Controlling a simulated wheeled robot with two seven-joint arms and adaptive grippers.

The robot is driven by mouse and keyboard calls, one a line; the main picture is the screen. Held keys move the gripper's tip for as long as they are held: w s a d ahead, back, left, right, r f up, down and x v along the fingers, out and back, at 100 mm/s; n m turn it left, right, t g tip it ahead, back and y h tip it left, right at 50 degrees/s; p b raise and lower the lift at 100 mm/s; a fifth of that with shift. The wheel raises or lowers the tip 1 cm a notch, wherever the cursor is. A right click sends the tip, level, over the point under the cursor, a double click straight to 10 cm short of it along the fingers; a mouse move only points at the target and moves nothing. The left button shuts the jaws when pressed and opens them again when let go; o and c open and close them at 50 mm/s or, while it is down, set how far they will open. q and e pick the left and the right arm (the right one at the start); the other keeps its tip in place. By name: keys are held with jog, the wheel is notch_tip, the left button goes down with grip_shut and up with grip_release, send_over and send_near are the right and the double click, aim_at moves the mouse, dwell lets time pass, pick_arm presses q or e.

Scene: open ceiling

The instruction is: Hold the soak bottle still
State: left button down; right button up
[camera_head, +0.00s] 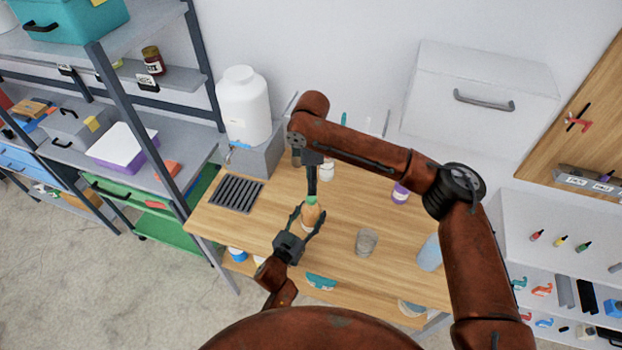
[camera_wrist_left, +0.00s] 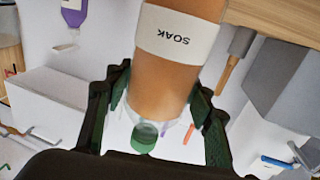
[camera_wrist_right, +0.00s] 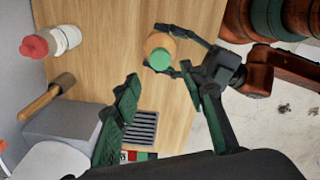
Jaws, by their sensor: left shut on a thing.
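The soak bottle (camera_head: 309,217) is orange-brown with a green cap. It stands near the middle of the wooden table. My left gripper (camera_head: 301,218) is shut around its body from the front. In the left wrist view the bottle (camera_wrist_left: 165,85) shows a white SOAK label, upside down in the picture, between the two fingers. My right gripper (camera_head: 311,188) hangs just above the bottle, seen edge-on in the head view. In the right wrist view my right gripper (camera_wrist_right: 165,95) has its fingers apart with nothing between them, and the bottle's green cap (camera_wrist_right: 159,60) lies beyond the fingertips.
A clear glass (camera_head: 367,242) stands right of the bottle. A dark grate (camera_head: 237,194) lies left, before a white tank (camera_head: 245,105) on a grey block. Bare tabletop lies around the glass.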

aim_at(311, 197)
notch_tip(311, 197, down, 8)
jog(key=shift+r, duration=0.15)
dwell(0.3)
jog(key=shift+c, duration=0.6)
grip_shut()
jog(key=m, duration=0.5)
jog(key=shift+o, duration=1.4)
grip_release()
jog(key=shift+r, duration=0.15)
